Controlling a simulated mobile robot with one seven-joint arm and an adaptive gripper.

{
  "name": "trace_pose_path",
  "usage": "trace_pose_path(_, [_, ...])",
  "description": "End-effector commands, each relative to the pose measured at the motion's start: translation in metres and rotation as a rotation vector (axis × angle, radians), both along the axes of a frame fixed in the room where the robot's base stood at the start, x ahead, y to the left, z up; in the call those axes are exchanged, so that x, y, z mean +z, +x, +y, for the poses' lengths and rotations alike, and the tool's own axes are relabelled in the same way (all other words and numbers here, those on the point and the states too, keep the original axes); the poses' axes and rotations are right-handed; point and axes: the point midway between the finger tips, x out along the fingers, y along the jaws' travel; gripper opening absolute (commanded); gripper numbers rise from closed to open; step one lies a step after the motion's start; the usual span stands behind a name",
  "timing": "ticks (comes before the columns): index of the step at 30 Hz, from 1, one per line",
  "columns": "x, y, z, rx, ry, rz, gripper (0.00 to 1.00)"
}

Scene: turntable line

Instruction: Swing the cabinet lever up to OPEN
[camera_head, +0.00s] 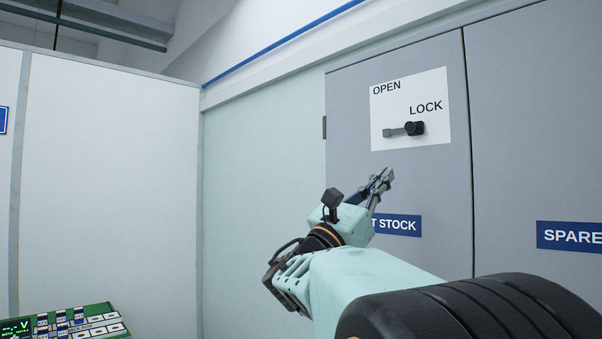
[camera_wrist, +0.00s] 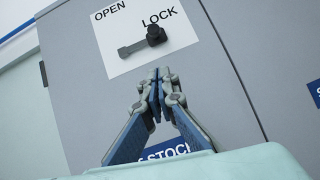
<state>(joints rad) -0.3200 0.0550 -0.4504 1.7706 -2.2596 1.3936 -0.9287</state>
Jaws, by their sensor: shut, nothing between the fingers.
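The cabinet lever (camera_head: 404,130) is a dark grey handle on a white plate (camera_head: 436,86) on the grey cabinet door. It lies about level, with a round black knob at its right end, below the word LOCK. OPEN is printed at the plate's upper left. My gripper (camera_head: 386,174) is below the plate, apart from the lever, pointing up toward it. In the wrist view, my gripper (camera_wrist: 159,75) is shut with its blue-grey fingertips together and empty. The lever (camera_wrist: 140,43) shows just above the tips there, fully visible.
Blue labels mark the grey doors: one partly hidden label ending in STOCK (camera_head: 405,225) and one reading SPARE (camera_head: 570,236). A green panel with a display (camera_head: 75,322) is at the lower left. White wall panels (camera_head: 110,180) stand on the left.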

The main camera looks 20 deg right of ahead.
Motion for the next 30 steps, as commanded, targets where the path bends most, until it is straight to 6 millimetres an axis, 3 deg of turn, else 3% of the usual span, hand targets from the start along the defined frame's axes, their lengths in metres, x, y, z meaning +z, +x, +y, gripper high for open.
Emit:
trace_pose_path(10, [0.047, 0.016, -0.059, -0.004, -0.001, 0.000, 0.00])
trace_pose_path(18, [0.078, 0.013, -0.063, 0.000, 0.000, 0.000, 0.00])
trace_pose_path(30, [0.080, 0.012, -0.064, -0.001, 0.000, 0.000, 0.00])
